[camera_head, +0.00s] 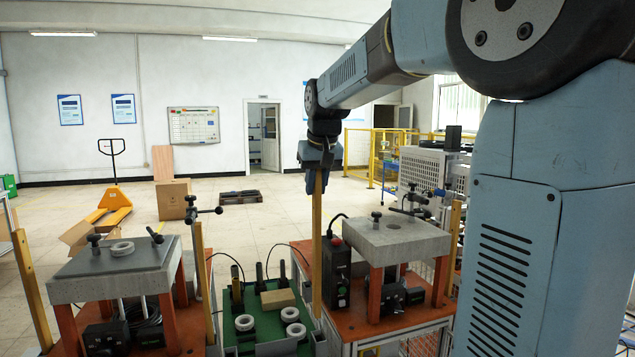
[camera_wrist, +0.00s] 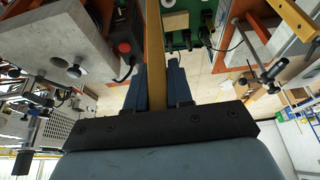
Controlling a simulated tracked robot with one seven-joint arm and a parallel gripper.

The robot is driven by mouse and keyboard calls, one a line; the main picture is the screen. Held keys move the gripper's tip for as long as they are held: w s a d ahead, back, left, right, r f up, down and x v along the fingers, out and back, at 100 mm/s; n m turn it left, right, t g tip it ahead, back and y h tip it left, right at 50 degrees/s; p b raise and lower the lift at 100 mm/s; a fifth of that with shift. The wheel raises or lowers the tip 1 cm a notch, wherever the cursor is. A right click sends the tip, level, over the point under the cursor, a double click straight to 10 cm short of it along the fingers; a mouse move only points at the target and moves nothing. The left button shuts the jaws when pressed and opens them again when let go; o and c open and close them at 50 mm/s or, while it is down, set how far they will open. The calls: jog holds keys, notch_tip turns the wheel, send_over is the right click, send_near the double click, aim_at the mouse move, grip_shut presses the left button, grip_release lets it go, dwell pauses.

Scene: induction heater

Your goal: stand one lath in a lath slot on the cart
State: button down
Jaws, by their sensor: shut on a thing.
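My gripper (camera_head: 318,180) is shut on the upper end of a long wooden lath (camera_head: 317,245), which hangs upright below it. In the wrist view the lath (camera_wrist: 154,40) runs between the two blue fingers of my gripper (camera_wrist: 157,72). The lath's lower end is at the right side of the green-topped cart (camera_head: 250,338), close to a small grey holder (camera_head: 320,342) at its front corner. I cannot tell whether that end is inside the holder or only above or beside it. A similar grey holder (camera_head: 231,351) shows at the cart's front left.
Stations with grey slabs and orange legs stand left (camera_head: 120,265) and right (camera_head: 395,238) of the cart. Other upright laths stand at the left station (camera_head: 204,285) and right station (camera_head: 453,245). White rings (camera_head: 290,314), a tan block (camera_head: 277,299) and black-handled tools occupy the cart.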

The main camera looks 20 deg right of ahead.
aim_at(319, 232)
jog(key=shift+d+f, duration=0.15)
jog(key=shift+f, duration=0.85)
jog(key=shift+d+f, duration=0.15)
jog(key=shift+f, duration=2.1)
jog(key=shift+s+f, duration=0.1)
jog(key=shift+f, duration=2.9)
jog(key=c, duration=0.9)
grip_release()
jog(key=v, duration=1.3)
jog(key=shift+s+r, duration=0.15)
jog(key=shift+r, duration=0.15)
